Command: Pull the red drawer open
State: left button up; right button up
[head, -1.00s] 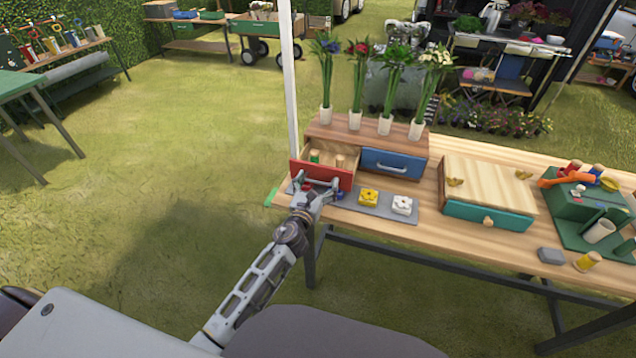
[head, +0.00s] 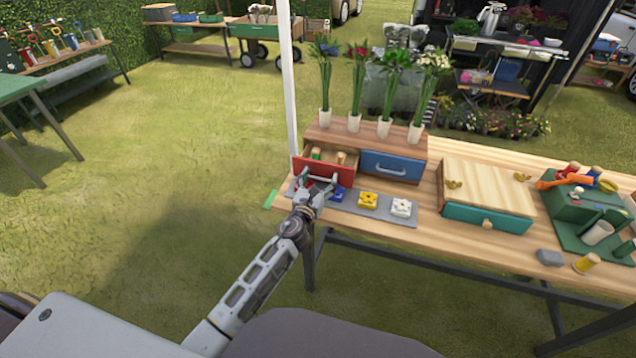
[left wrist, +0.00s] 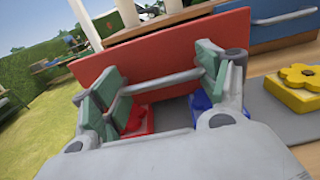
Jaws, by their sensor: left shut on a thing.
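The red drawer (head: 330,171) is at the left of a wooden cabinet on the table and stands partly open, with small things inside. Its red front fills the middle of the left wrist view (left wrist: 165,50). My left gripper (head: 317,182) is at the drawer's pale handle (left wrist: 160,81). Its green-padded fingers (left wrist: 158,88) stand at either end of the bar, shut on it. My right gripper is not in view.
A blue drawer (head: 392,165) beside it is shut. A grey mat (head: 385,213) below holds a yellow flower block (head: 367,200), a white one (head: 401,207), and red and blue ones near my gripper. Vases (head: 354,124) of flowers stand on the cabinet.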

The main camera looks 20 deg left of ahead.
pick_arm(q)
jog(key=shift+d+f, duration=0.1)
jog(key=shift+c, duration=0.2)
jog(key=o, duration=1.4)
jog(key=shift+o, duration=0.4)
jog(key=shift+s+f, duration=0.15)
jog(key=shift+s, duration=1.65)
jog(key=shift+s+d+f, duration=0.15)
jog(key=shift+s+f, duration=0.3)
jog(key=shift+f, duration=0.05)
jog(key=shift+c, duration=0.3)
jog(key=shift+s+d+f+h, duration=0.15)
jog(key=shift+s+d+h, duration=0.15)
jog(key=shift+s, duration=0.05)
jog(key=shift+c, duration=0.2)
jog(key=shift+o, duration=0.6)
jog(key=s+a+r, duration=0.2)
jog(key=s, duration=0.5)
jog(key=shift+a, duration=0.3)
jog(key=shift+w+d+f, duration=0.15)
jog(key=shift+w+d, duration=0.05)
jog(key=shift+d, duration=0.35)
